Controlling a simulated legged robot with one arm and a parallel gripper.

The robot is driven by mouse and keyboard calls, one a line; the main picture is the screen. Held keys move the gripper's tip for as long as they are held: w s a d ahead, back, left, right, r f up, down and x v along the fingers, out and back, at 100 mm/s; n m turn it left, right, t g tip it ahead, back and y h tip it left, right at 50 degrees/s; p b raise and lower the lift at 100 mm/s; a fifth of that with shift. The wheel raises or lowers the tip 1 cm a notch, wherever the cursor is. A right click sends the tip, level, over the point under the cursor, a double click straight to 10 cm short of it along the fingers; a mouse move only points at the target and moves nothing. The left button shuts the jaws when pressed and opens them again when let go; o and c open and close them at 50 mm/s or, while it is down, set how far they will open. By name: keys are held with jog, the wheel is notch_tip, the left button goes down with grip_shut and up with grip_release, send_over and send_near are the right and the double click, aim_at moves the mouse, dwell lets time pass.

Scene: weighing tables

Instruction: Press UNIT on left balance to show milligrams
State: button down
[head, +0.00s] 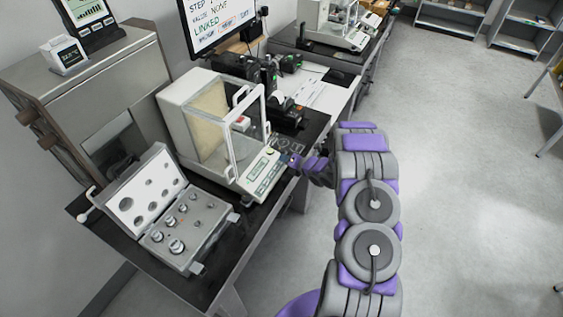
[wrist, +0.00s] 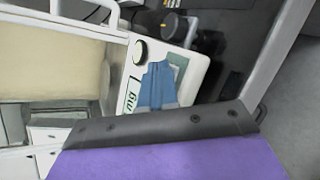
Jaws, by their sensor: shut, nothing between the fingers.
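The left balance (head: 203,128) is a white analytical balance with a glass draft shield on the dark near table. Its front control panel (head: 262,172) has a pale display and faces right, towards my arm. My gripper (head: 289,160) is at the right end of this panel, shut and empty. The UNIT key cannot be made out. I cannot tell whether the fingertips touch the panel.
An open case of weights (head: 178,228) lies left of the balance. Black devices (head: 285,115) and papers stand behind it. A monitor (head: 215,25) and a second balance (head: 340,28) are farther back.

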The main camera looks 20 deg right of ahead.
dwell(0.4)
jog(key=shift+s+d+r, duration=0.1)
jog(key=shift+s+r, duration=0.1)
jog(key=shift+r, duration=0.5)
jog(key=r, duration=0.1)
jog(key=s+r, duration=0.1)
jog(key=r, duration=0.1)
jog(key=d+r, duration=0.1)
jog(key=shift+s+d+r+b, duration=0.1)
jog(key=shift+s+r+b, duration=0.1)
jog(key=shift+r+b, duration=0.15)
dwell(0.7)
